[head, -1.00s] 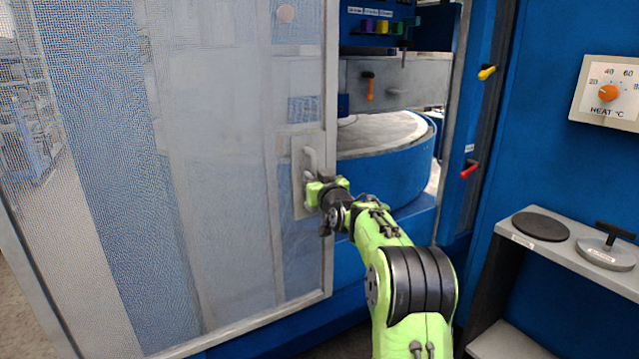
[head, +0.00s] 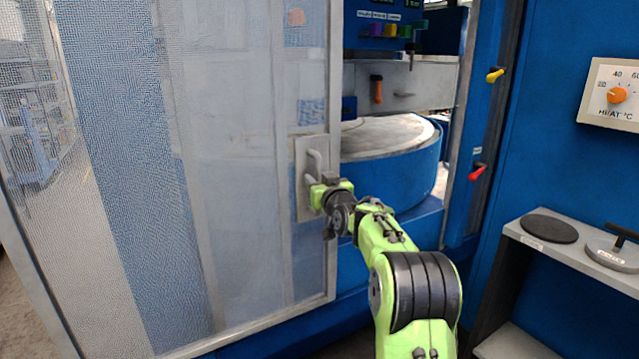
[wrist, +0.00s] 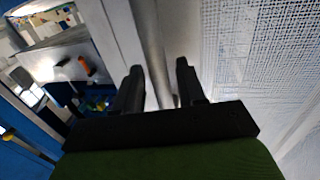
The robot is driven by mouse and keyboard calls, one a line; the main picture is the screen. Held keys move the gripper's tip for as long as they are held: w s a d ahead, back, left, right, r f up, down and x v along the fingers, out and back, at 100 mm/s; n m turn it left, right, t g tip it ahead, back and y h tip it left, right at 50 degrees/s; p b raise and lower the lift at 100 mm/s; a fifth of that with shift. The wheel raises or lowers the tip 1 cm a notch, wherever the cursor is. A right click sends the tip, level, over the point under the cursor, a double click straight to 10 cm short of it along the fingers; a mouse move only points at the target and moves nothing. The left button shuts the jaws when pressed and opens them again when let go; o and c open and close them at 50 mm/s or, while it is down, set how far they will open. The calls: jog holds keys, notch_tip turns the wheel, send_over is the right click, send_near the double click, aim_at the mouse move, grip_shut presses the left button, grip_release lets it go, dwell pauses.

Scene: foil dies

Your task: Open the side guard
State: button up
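The side guard (head: 235,190) is a grey-framed mesh panel at the left of the head view, with its right edge clear of the machine's right post. Its pale handle (head: 312,165) is an upright bar on a light plate near that edge. My gripper (head: 318,190) is at the lower part of the handle. In the wrist view, the two dark fingers (wrist: 158,75) stand on either side of the pale bar (wrist: 157,50), close around it. The exact contact is partly hidden.
Behind the opening are a round blue drum (head: 390,160) and an orange lever (head: 376,88). Yellow (head: 495,75) and red (head: 477,172) levers project from the right post. A heat dial (head: 617,95) and a grey shelf (head: 560,248) stand at right.

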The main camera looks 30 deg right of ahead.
jog(key=s+a+b, duration=0.1)
jog(key=s+a, duration=0.1)
jog(key=s, duration=1.3)
jog(key=shift+s+a, duration=0.25)
jog(key=shift+a, duration=0.1)
jog(key=s+a+f+n+g+y, duration=0.1)
jog(key=s+a+f+g+y, duration=0.15)
jog(key=s+a, duration=0.4)
jog(key=s+a+f+n+g+y, duration=0.1)
jog(key=s+a+f+n+g, duration=0.2)
jog(key=a, duration=0.7)
jog(key=s+a+f+m+g, duration=0.1)
jog(key=s+a+f+g, duration=0.2)
jog(key=s, duration=0.7)
jog(key=s+a+f+m+g, duration=0.1)
jog(key=s+f+g, duration=0.3)
jog(key=s, duration=0.6)
notch_tip(320, 180, up, 13)
jog(key=p, duration=1.4)
jog(key=shift+s+d+r+p, duration=0.15)
jog(key=shift+s+p, duration=0.2)
jog(key=shift+s, duration=0.05)
